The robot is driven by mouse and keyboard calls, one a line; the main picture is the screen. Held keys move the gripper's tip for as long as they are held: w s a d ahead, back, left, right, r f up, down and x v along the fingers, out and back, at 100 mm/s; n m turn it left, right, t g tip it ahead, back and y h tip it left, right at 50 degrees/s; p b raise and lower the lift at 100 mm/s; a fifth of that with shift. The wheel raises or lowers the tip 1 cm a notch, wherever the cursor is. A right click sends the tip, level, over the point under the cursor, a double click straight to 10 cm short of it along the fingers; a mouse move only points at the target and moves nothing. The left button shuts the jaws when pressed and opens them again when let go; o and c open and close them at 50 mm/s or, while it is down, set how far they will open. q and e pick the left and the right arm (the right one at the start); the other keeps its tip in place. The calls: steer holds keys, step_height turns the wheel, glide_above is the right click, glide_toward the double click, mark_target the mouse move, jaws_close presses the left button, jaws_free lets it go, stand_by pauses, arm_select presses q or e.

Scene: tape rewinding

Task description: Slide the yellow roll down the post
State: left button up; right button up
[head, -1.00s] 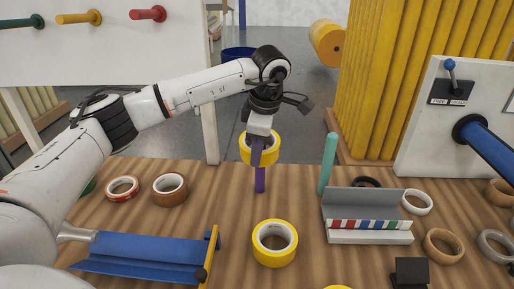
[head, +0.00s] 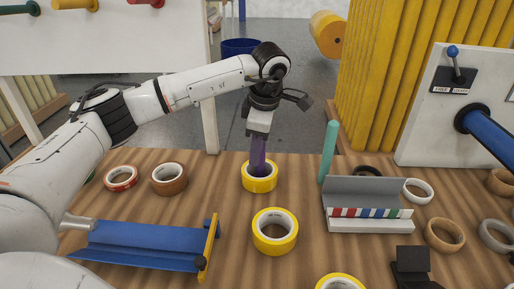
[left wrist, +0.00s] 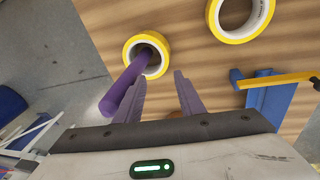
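The yellow roll (head: 260,178) lies at the foot of the purple post (head: 258,150), around it and down at the wooden table. In the left wrist view the post (left wrist: 124,95) passes through the hole of the roll (left wrist: 130,46). My left gripper (head: 259,140) is above the roll at the post, pointing down. In the left wrist view its two fingers (left wrist: 160,78) are apart with nothing between them, and the post stands beside one finger. My right gripper is not in view.
A second yellow roll (head: 275,232) lies in front, and another (head: 340,283) at the bottom edge. A teal post (head: 329,150) and a grey tray (head: 370,222) stand to the right. A blue trough (head: 140,245) lies front left. Brown (head: 169,179) and red-white (head: 121,179) rolls lie left.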

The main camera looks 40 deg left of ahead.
arm_select(q)
steer(key=v, duration=1)
steer(key=shift+b, duration=0.3)
steer(key=shift+r, duration=0.15)
stand_by(1.4)
